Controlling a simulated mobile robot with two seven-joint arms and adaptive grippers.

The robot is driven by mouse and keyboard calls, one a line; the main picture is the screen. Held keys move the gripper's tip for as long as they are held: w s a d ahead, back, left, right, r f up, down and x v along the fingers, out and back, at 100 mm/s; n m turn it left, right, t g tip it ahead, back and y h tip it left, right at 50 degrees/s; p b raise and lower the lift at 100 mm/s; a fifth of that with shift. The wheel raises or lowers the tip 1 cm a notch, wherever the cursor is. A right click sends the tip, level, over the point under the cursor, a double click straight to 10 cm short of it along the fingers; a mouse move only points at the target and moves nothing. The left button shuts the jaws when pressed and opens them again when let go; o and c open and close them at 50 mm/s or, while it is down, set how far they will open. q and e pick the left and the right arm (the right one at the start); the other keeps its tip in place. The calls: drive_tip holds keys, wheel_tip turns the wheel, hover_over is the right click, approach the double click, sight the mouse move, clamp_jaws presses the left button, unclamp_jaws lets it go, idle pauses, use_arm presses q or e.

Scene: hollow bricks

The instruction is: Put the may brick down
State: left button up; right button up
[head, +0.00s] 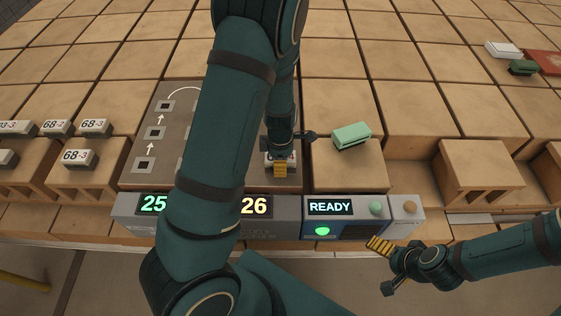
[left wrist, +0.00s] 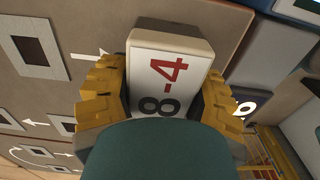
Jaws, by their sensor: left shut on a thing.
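My left gripper (head: 281,166) reaches down at the right side of the grey-brown board (head: 185,135) with arrows and square marks. In the left wrist view its yellow fingers (left wrist: 162,88) are shut on a pale brick (left wrist: 165,50) whose white face reads "8-4", the 4 in red. The start of the label is hidden behind my dark green wrist part. The board lies beside the brick in that view; whether they touch I cannot tell. My right gripper (head: 381,246) is below the console at the right, with nothing visible in it.
A console (head: 277,212) with lit displays, one reading "READY", runs along the board's front. A mint-green piece (head: 351,135) lies on a tan block right of the board. A white piece (head: 503,49) is far right.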

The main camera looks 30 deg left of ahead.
use_arm(q)
drive_tip(key=shift+r, duration=0.15)
drive_tip(key=o, duration=1.3)
drive_tip(key=shift+f, duration=0.2)
drive_tip(key=shift+o, duration=0.2)
drive_tip(key=shift+r, duration=0.15)
wheel_tip(320, 180, up, 12)
drive_tip(key=p, duration=0.3)
drive_tip(key=shift+s, duration=0.1)
